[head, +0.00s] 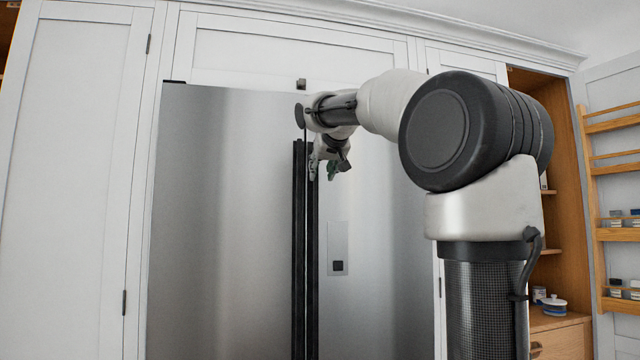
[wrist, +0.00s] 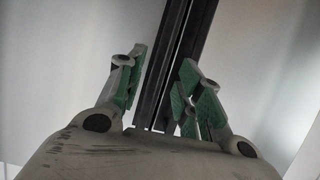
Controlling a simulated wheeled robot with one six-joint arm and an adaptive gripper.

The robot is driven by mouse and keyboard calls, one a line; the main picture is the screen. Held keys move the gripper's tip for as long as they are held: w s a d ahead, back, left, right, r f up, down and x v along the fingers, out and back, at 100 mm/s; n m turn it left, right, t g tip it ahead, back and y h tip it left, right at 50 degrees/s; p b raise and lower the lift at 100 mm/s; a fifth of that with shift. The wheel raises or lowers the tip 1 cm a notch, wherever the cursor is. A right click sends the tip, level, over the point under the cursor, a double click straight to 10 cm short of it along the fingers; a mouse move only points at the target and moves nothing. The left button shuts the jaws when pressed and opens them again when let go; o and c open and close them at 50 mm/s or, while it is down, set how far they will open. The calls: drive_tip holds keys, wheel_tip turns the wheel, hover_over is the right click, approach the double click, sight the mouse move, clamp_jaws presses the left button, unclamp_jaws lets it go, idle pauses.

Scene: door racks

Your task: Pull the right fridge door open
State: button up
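The right fridge door (head: 385,260) is brushed steel and looks closed, level with the left door (head: 220,220). Its long black vertical handle (head: 313,260) runs beside the left door's handle (head: 298,240) at the centre seam. My gripper (head: 325,168) is at the upper part of the right handle. In the wrist view my gripper (wrist: 162,60) has its green-padded fingers spread apart. The dark handle bars, including the right one (wrist: 200,30), run between the fingers in the picture. The right finger overlaps the right bar's edge; contact cannot be told.
White cabinets (head: 75,180) frame the fridge on the left and above. An open wooden cupboard (head: 565,200) with shelves stands at the right, with a door rack (head: 615,235) holding small jars. A small panel (head: 338,248) is set in the right fridge door.

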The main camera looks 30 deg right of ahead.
sight(316, 183)
drive_tip(key=x, duration=0.8)
drive_tip(key=shift+w, duration=0.1)
clamp_jaws()
